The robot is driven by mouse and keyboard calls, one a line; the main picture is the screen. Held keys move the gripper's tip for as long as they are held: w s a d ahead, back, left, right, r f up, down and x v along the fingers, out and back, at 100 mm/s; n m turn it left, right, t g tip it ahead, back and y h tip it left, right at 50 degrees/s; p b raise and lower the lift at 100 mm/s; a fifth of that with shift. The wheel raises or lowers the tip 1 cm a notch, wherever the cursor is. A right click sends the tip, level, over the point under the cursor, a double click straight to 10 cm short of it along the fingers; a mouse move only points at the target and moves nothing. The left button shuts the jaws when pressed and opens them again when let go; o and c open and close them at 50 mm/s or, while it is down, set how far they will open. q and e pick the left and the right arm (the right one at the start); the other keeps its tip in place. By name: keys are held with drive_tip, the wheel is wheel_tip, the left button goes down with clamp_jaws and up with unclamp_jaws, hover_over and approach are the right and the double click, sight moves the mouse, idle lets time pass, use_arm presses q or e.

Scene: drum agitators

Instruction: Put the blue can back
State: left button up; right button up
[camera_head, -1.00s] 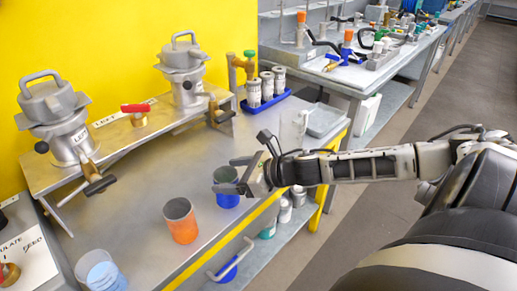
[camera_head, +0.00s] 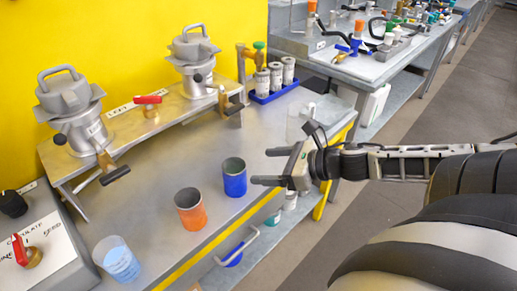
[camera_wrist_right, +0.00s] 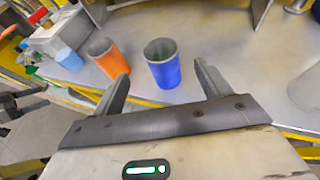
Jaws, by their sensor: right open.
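The blue can (camera_head: 235,180) stands upright on the metal bench, just right of the orange can (camera_head: 191,210). My right gripper (camera_head: 268,167) is open and empty, to the right of the blue can and apart from it. In the right wrist view the blue can (camera_wrist_right: 163,68) stands beyond and between the two open fingers (camera_wrist_right: 160,85). The can's open top shows something greenish inside. My left gripper is not in view.
Two metal vessels (camera_head: 75,112) sit on a raised shelf. A blue tray (camera_head: 272,93) holds grey canisters behind. The bench's yellow front edge runs close by.

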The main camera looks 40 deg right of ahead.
drive_tip(key=s+a+f+m+h, duration=0.25)
drive_tip(key=f+m, duration=0.25)
drive_tip(key=m, duration=0.5)
drive_tip(key=s+a+f+m+h, duration=0.1)
drive_tip(key=s+f+m, duration=0.3)
drive_tip(key=m, duration=0.5)
drive_tip(key=s+a+f+m+g, duration=0.1)
drive_tip(key=a+f+m, duration=0.2)
drive_tip(key=a+m, duration=0.5)
drive_tip(key=s+a+f+m, duration=0.2)
drive_tip(key=a+m, duration=0.5)
drive_tip(key=m, duration=0.4)
drive_tip(key=shift+a+f+m+g, duration=0.4)
drive_tip(key=shift+f, duration=0.15)
